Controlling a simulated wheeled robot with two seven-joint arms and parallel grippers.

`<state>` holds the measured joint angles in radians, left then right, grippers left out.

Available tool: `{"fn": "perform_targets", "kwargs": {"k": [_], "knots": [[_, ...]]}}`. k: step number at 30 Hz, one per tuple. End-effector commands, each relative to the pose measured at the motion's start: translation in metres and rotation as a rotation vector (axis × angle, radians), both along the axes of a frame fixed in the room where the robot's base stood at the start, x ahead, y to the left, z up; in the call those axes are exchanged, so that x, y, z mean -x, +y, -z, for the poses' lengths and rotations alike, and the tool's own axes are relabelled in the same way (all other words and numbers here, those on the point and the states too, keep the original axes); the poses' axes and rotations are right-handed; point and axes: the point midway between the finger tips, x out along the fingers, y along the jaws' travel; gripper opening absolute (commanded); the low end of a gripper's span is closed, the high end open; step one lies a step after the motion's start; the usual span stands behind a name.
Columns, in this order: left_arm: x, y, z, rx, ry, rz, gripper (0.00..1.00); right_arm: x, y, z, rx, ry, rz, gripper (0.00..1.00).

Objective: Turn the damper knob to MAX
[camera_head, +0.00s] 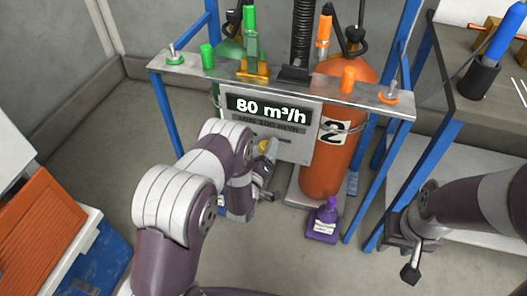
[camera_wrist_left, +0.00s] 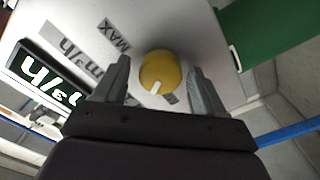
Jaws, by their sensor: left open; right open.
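The damper knob (camera_wrist_left: 161,72) is a round yellow knob with a white pointer mark, on a light grey panel (camera_wrist_left: 205,30). A MAX label (camera_wrist_left: 114,36) is printed on the panel near it. In the left wrist view my left gripper (camera_wrist_left: 158,80) is open, with one finger on each side of the knob and gaps visible. In the head view the knob (camera_head: 264,146) is partly hidden by my left gripper (camera_head: 268,160). The display (camera_head: 270,108) above it reads 80 m³/h. My right gripper (camera_head: 408,262) is open and empty at the lower right, away from the panel.
An orange cylinder (camera_head: 325,170) marked 2 stands right of the panel, with a purple bottle (camera_head: 323,222) below it. A metal shelf (camera_head: 200,68) with green and orange valves runs above. Blue frame posts (camera_head: 378,165) flank the station. A grey table (camera_head: 490,100) is at right.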

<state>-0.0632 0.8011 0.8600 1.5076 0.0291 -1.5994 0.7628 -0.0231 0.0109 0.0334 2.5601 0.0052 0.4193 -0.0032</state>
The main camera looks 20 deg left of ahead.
Motion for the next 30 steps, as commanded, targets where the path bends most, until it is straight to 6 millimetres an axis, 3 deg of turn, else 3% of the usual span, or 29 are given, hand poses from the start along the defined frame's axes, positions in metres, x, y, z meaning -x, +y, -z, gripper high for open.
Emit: {"fn": "perform_targets", "kwargs": {"k": [8, 13, 23, 30], "knots": [[-0.0028, -0.0001, 0.0000, -0.001, 0.001, 0.000, 0.71, 0.0000, 0.0000, 0.0003, 0.000, 0.000, 0.000, 0.43], [-0.0027, -0.0001, 0.0000, -0.001, 0.001, 0.000, 0.19, 0.0000, 0.0000, 0.0003, 0.000, 0.000, 0.000, 0.43], [-0.0025, -0.0002, -0.0002, -0.033, 0.000, 0.000, 0.19, -0.0001, 0.0000, -0.0004, 0.000, 0.000, 0.000, 0.43], [-0.0023, -0.0007, -0.0007, -0.167, -0.004, 0.000, 0.19, -0.0001, 0.0000, -0.0029, 0.000, 0.000, 0.000, 0.43]]}}
